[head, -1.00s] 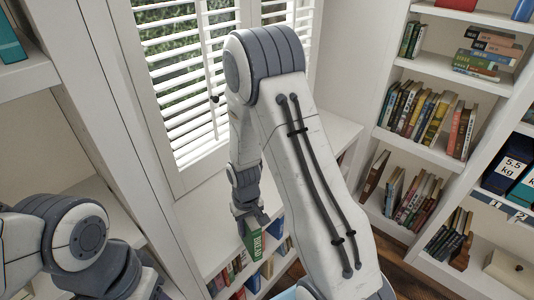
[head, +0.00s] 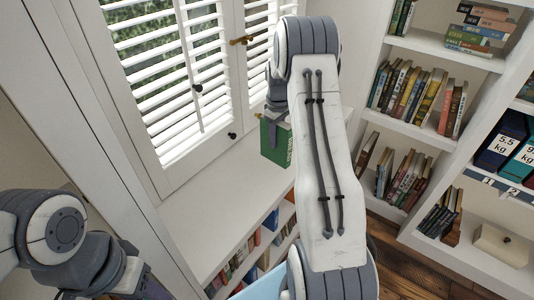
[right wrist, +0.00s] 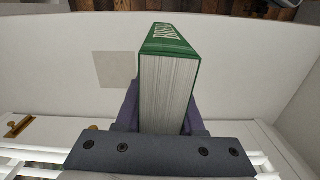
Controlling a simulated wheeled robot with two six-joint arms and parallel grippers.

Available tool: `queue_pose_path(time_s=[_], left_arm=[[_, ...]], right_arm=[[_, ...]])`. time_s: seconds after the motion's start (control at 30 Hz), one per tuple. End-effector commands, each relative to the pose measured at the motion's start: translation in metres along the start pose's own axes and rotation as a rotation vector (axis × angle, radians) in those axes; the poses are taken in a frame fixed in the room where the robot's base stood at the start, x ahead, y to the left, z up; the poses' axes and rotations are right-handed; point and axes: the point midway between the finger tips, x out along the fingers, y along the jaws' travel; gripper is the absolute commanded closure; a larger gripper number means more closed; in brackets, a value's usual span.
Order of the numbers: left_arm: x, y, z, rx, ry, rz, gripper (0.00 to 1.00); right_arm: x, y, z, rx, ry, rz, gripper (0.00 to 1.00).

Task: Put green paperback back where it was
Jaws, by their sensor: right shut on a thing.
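The green paperback (head: 277,142) is held upright above the white ledge under the window. My right gripper (head: 271,122) is shut on it from above, partly hidden by my right arm. In the right wrist view the green paperback (right wrist: 168,85) stands between the two purple fingers of the right gripper (right wrist: 162,112), page edges facing the camera. A pale square patch (right wrist: 115,70) lies on the white surface beside it. My left arm is at the lower left; its gripper (head: 148,287) is only partly seen, its fingers unclear.
The white ledge (head: 215,215) is bare, with low shelves of books (head: 240,265) beneath its front. Louvred shutters (head: 165,80) stand behind it. A tall white bookcase (head: 430,140) with books, binders and a pale box (head: 500,245) is at the right.

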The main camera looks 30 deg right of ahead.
Motion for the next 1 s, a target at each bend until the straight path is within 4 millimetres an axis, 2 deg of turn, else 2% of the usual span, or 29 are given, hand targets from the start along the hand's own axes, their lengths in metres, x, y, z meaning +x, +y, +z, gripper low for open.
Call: queue_pose_path(time_s=[0.03, 0.1, 0.27, 0.37, 0.73, 0.83, 1.0], left_arm=[[0.003, 0.000, 0.000, 0.000, 0.000, 0.000, 0.50], [0.004, 0.000, 0.000, 0.000, 0.000, 0.000, 0.50], [0.004, 0.000, 0.000, 0.000, 0.000, 0.000, 0.50], [0.001, 0.000, 0.000, 0.000, 0.000, 0.000, 0.50], [-0.013, 0.001, -0.001, 0.000, 0.000, 0.000, 0.50], [-0.015, 0.001, -0.001, 0.000, 0.000, 0.000, 0.50], [-0.015, 0.001, -0.001, 0.000, 0.000, 0.000, 0.50]], right_arm=[[-0.008, 0.021, 0.006, -0.010, 0.004, 0.004, 1.00], [-0.016, 0.038, 0.014, -0.032, 0.003, 0.003, 1.00], [-0.025, 0.055, 0.020, -0.062, 0.000, 0.000, 1.00], [-0.019, 0.050, 0.010, -0.069, -0.002, -0.003, 1.00], [0.029, 0.009, -0.060, -0.069, -0.001, -0.001, 1.00], [0.036, 0.003, -0.072, -0.066, 0.000, 0.000, 1.00], [0.043, -0.001, -0.079, -0.065, 0.000, 0.000, 1.00]])
